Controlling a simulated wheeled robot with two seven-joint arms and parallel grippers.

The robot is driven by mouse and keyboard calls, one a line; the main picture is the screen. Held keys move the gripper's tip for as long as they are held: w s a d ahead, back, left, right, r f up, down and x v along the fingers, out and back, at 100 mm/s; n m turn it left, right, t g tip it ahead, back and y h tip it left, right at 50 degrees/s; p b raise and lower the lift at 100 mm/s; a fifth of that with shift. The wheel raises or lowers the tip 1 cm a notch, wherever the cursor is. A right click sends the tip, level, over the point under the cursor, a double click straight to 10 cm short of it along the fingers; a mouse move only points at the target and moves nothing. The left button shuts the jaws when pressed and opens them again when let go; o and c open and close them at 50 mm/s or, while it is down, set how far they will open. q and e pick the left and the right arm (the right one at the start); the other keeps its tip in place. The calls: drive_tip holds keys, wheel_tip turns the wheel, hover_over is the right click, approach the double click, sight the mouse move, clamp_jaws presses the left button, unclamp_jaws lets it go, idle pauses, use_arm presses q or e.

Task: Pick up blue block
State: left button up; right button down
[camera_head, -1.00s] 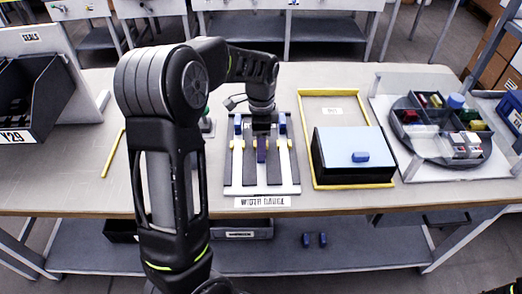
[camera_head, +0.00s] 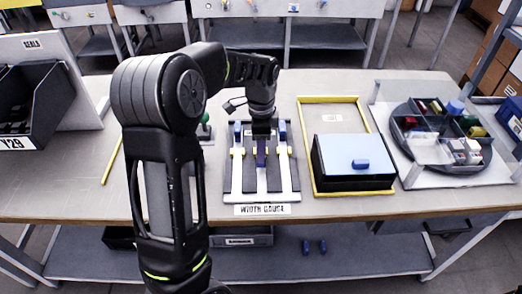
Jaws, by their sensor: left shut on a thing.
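My left gripper (camera_head: 262,130) points down over the middle of the width gauge (camera_head: 262,204). It is shut on a blue block (camera_head: 261,155), which hangs upright below it between the two white rails. I cannot tell whether the block touches the gauge. The fingers hide its upper part. Two other blue pieces stand at the far ends of the rails, a left one (camera_head: 238,131) and a right one (camera_head: 282,129). Another blue block (camera_head: 360,164) lies on the light blue top of a black box (camera_head: 352,182). My right gripper is out of view.
A yellow-framed area (camera_head: 312,118) surrounds the black box. A round divided tray (camera_head: 438,163) with coloured parts stands at the right. A dark bin (camera_head: 45,105) stands at the left.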

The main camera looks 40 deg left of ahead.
use_arm(q)
wheel_tip(320, 180, up, 9)
idle(0.3)
drive_tip(key=shift+d+f, duration=0.1)
drive_tip(key=shift+f, duration=0.05)
idle(0.4)
